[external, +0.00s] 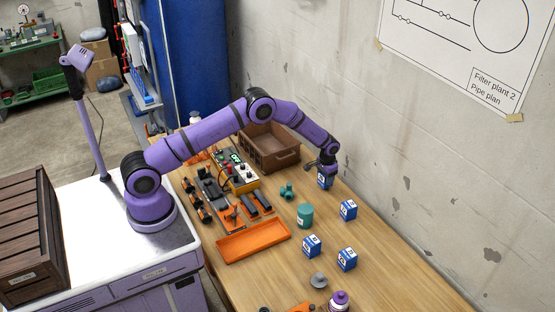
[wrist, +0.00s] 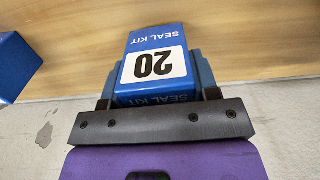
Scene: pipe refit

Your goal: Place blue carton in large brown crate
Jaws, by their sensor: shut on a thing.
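My gripper (external: 321,168) points down at the far right side of the workbench and is shut on a blue carton (external: 324,182).
Several other blue cartons (external: 348,210) stand on the bench, near a teal canister (external: 305,215) and a green fitting (external: 287,190). An orange tray (external: 253,241) and a tool rack (external: 215,195) lie left. A dark slatted wooden crate (external: 30,235) sits far left. The wall (external: 400,140) runs close behind.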

